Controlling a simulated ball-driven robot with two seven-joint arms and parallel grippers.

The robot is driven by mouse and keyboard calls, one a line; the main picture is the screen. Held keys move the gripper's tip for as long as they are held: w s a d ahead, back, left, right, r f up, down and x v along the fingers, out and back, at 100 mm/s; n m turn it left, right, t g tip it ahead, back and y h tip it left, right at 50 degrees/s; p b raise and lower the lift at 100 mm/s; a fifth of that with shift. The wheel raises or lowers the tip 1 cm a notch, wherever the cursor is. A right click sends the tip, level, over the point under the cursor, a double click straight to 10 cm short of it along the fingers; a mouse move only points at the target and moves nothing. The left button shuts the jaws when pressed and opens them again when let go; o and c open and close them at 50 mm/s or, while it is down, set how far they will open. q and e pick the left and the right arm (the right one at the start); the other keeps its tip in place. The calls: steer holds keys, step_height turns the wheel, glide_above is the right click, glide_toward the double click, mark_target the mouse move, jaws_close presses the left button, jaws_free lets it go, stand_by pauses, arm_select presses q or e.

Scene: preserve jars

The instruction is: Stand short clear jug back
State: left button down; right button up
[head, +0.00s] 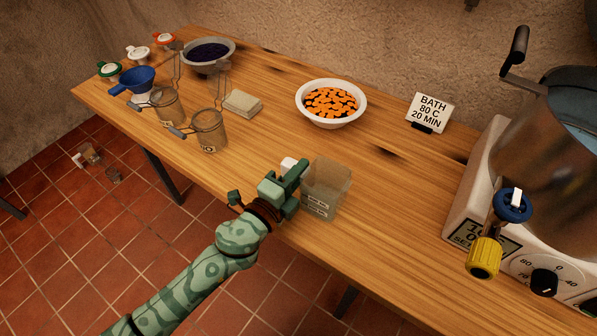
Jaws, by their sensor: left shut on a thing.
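The short clear jug (325,190) is a see-through, square-sided vessel with pale markings low on its front. It looks upright at the front edge of the wooden table (390,200). I cannot tell whether its base touches the wood. My left gripper (294,181), green, reaches in from the lower left and is shut on the jug at its left side. The gripper hides that side of the jug and the grip itself. A small white part (288,164) shows just behind the fingers. My right gripper is not in view.
A white bowl of orange pieces (331,103) and a bath sign (429,112) stand behind. A large steel bath (553,150) fills the right.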

arm_select(q)
steer(key=c, duration=1.8)
jaws_free()
steer(key=shift+f, duration=0.25)
steer(key=o, duration=0.4)
steer(key=shift+r, duration=0.1)
steer(key=shift+s+a, duration=0.2)
steer(key=shift+s, duration=0.1)
steer(key=v, duration=0.4)
steer(key=shift+d+r+p, duration=0.15)
steer(key=shift+r+p, duration=0.1)
steer(key=shift+p, duration=0.05)
steer(key=b+v, duration=0.2)
steer(key=v, duration=0.9)
steer(key=shift+s, duration=0.35)
steer(key=shift+a+r, duration=0.15)
steer(key=shift+a, duration=0.1)
